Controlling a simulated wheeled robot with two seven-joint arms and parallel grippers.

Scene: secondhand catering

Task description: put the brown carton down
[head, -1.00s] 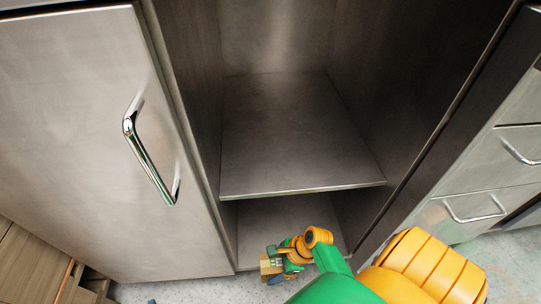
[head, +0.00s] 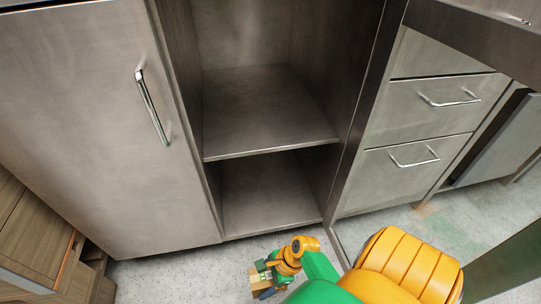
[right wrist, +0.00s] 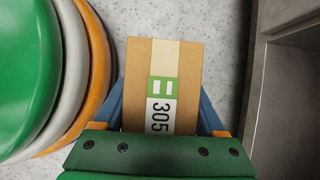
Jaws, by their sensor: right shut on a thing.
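The brown carton (right wrist: 188,68) is a small box with a pale tape strip and a green and white label reading 305, seen in the right wrist view. My right gripper (right wrist: 164,95) is shut on it, with a blue finger along each side. In the head view the carton (head: 262,278) shows small at the bottom centre, partly hidden by my right gripper (head: 266,284). It is in front of the open cabinet, over the speckled floor. I cannot tell its exact height above the floor. My left gripper is not in view.
The open steel cabinet has a middle shelf (head: 262,112) and a bottom shelf (head: 265,195), both empty. A closed door (head: 90,120) is at left, drawers (head: 418,118) at right. Wooden furniture (head: 30,235) stands lower left. The floor (head: 180,270) in front shows clear.

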